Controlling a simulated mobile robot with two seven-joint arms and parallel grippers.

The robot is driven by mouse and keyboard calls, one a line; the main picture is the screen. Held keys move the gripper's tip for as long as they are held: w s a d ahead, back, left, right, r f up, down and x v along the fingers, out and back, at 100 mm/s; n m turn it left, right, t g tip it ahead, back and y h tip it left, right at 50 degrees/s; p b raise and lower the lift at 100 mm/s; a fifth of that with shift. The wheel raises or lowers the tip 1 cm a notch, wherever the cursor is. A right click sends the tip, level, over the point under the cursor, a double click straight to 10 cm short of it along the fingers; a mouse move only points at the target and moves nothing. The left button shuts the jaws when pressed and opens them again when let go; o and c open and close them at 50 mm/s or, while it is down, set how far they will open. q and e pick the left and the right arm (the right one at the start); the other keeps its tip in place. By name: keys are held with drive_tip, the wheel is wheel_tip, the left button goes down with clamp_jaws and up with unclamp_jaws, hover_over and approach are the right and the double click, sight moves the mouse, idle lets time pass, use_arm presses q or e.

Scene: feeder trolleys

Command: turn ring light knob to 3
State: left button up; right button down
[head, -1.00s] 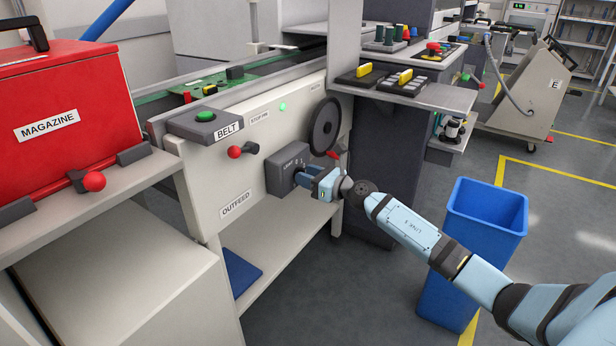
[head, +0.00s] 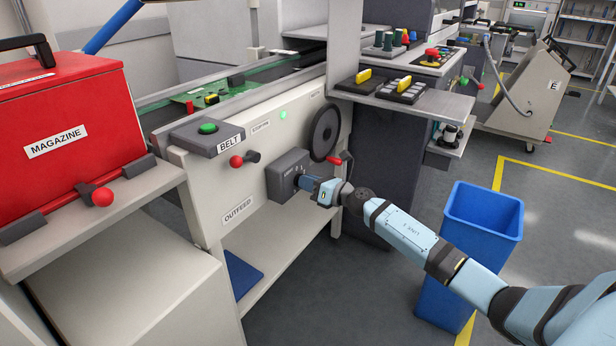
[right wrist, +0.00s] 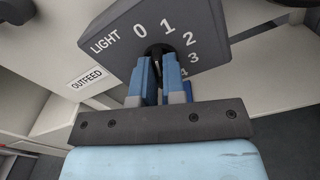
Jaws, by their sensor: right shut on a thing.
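The ring light box (head: 287,172) is a dark grey block on the cream OUTFEED panel. In the right wrist view its face (right wrist: 112,30) reads LIGHT, with 0, 1, 2, 3 and a partly covered 4 around the dial. The dark knob (right wrist: 156,49) sits at the dial's middle, mostly hidden by the fingers. I cannot tell which number it points to. My right gripper (head: 306,184) is at the box, its blue fingers (right wrist: 158,72) shut on the knob. My left gripper is not in view.
A red-tipped lever (head: 335,160) is close above my right gripper, beside a black handwheel (head: 325,130). The BELT button box (head: 207,136) and a red ball knob (head: 236,161) are left of the light box. A blue bin (head: 482,215) stands at the right.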

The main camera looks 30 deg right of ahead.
use_arm(q)
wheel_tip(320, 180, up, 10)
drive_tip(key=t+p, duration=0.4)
drive_tip(key=p, duration=0.2)
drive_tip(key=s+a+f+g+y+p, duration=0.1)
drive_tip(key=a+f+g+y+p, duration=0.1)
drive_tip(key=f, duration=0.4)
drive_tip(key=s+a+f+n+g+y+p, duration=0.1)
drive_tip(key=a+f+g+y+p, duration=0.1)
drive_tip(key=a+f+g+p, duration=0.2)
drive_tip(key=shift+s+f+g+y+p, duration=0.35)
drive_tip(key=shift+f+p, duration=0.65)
drive_tip(key=shift+p, duration=0.45)
use_arm(e)
drive_tip(key=shift+d+f+m, duration=0.1)
drive_tip(key=shift+f+m, duration=0.05)
drive_tip(key=shift+m, duration=4.75)
drive_tip(key=shift+f+m, duration=0.15)
drive_tip(key=shift+m, duration=4.75)
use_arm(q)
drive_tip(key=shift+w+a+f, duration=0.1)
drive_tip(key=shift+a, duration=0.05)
use_arm(e)
drive_tip(key=shift+m, duration=0.3)
drive_tip(key=c, duration=1.2)
unclamp_jaws()
